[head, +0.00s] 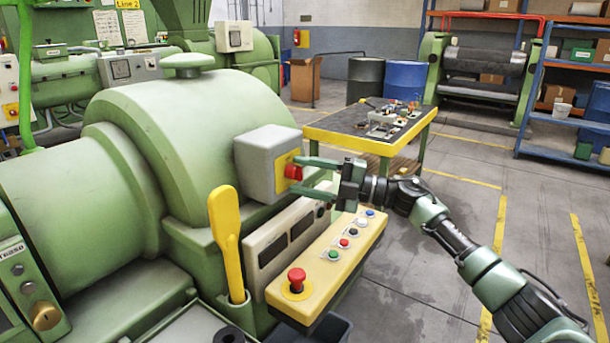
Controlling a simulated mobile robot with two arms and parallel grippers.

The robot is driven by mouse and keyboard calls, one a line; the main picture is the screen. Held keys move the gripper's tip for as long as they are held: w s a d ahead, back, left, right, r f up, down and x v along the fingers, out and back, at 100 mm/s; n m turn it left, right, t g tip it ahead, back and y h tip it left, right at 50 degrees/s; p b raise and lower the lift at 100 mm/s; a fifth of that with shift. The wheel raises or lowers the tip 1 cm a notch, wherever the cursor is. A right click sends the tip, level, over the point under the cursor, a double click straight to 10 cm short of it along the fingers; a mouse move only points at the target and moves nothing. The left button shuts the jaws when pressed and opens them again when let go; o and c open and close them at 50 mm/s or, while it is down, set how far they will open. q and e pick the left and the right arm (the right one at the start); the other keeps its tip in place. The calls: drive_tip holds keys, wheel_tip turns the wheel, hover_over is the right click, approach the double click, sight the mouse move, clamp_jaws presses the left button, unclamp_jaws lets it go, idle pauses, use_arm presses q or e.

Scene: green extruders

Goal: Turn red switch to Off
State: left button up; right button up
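The red switch (293,171) sits on a yellow plate on the right face of a grey box (262,160), fixed to the green extruder. My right gripper (304,174) reaches in from the right, with its two green fingers apart. One finger is above the red switch and the other below it, so the switch lies between the fingertips. I cannot tell whether the fingers touch it. The switch's exact turn position is too small to read. My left gripper is not in view.
Below the box is a yellow panel (330,252) with several buttons and a red mushroom button (297,279). A yellow handle (226,240) stands upright at the left. A yellow-edged table (345,137) with parts stands behind. The floor at the right is mostly clear.

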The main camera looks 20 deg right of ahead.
drive_tip(key=shift+r, duration=0.1)
drive_tip(key=b+v, duration=0.2)
drive_tip(key=v, duration=0.6)
drive_tip(key=shift+w, duration=0.1)
idle(0.4)
